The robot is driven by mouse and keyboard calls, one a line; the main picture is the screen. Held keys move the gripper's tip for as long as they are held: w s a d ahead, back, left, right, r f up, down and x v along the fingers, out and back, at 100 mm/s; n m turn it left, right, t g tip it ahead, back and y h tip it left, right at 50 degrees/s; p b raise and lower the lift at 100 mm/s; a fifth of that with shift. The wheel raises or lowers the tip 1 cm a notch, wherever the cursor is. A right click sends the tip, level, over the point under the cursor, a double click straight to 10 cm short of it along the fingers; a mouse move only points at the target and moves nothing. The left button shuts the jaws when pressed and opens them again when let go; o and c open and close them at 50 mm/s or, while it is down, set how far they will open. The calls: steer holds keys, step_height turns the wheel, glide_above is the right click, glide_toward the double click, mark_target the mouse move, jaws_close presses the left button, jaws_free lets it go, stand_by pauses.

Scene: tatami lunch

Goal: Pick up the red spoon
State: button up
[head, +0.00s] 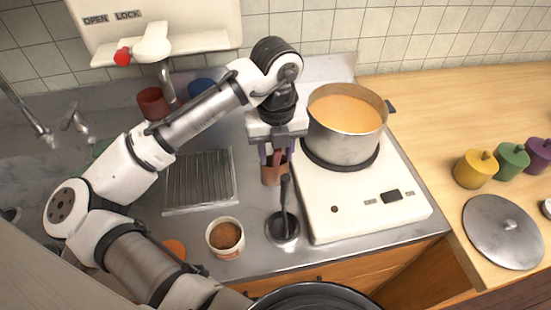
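A brownish-red cup (274,175) stands on the steel counter just left of the stove. A narrow red handle (276,157) sticks up from it; it looks like the red spoon, and its lower part is hidden in the cup. My gripper (276,154) points down over the cup. Its two fingers stand apart, one on each side of the red handle, and do not appear to close on it. Whether a finger touches the handle or the cup rim is too small to tell.
A pot of orange soup (345,112) stands on the white stove (375,205) right of my gripper. A black ladle (285,190) stands in a dark round rest (282,231) in front. A white cup (225,238) and a drain grate (199,180) lie left. A lid (503,232) is far right.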

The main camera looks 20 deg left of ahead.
steer(key=shift+f, duration=0.8)
jaws_close()
steer(key=shift+r, duration=0.15)
